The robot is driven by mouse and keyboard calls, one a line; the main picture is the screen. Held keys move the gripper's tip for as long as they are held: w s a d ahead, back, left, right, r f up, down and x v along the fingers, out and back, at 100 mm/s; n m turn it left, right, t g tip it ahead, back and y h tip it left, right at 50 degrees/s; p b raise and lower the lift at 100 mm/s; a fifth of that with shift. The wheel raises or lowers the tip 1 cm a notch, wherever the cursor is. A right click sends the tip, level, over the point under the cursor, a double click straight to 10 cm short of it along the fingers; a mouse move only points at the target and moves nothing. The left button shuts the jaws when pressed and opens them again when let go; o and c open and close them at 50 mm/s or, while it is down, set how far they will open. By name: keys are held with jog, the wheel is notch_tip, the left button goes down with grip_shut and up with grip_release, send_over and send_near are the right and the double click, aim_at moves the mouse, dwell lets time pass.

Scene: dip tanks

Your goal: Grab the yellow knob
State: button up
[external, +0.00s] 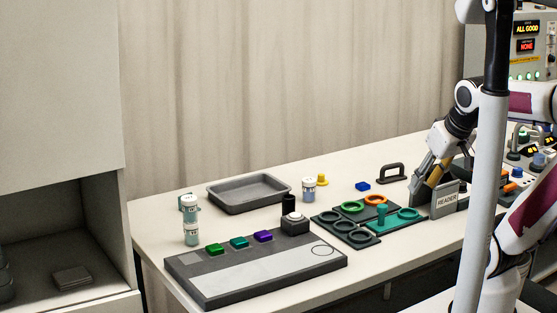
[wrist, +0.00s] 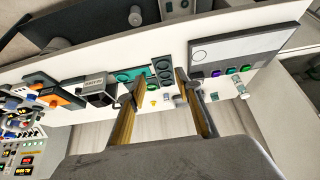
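The yellow knob (external: 321,179) stands on the white table toward the back, behind the white-capped jar. A small yellow spot that appears to be the knob (wrist: 153,102) shows between my fingers in the wrist view. My gripper (external: 424,180) is to the right of the knob, well apart from it, above the table near the HEADER block. In the wrist view my gripper (wrist: 160,76) has its two yellow-lined fingers spread with a gap between them. Nothing is held between them.
The HEADER block (external: 447,202) stands close beside my gripper. The jar (external: 309,190), grey tray (external: 249,207) and ring board (external: 328,217) surround the knob's area.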

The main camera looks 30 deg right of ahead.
jog(key=w+d+f+m+t, duration=0.1)
jog(key=w+d+t, duration=0.1)
jog(key=w, duration=1.3)
jog(key=w+d+f+t, duration=0.1)
jog(key=w+d, duration=0.1)
jog(key=w, duration=1.4)
jog(key=m+t+h, duration=0.1)
jog(key=t+h, duration=0.1)
jog(key=t, duration=0.1)
send_near(322, 175)
jog(key=shift+w+f, duration=0.35)
jog(key=shift+f, duration=0.2)
jog(key=shift+w, duration=0.1)
jog(key=shift+x, duration=1.2)
jog(key=shift+w, duration=0.15)
jog(key=shift+x, duration=2.45)
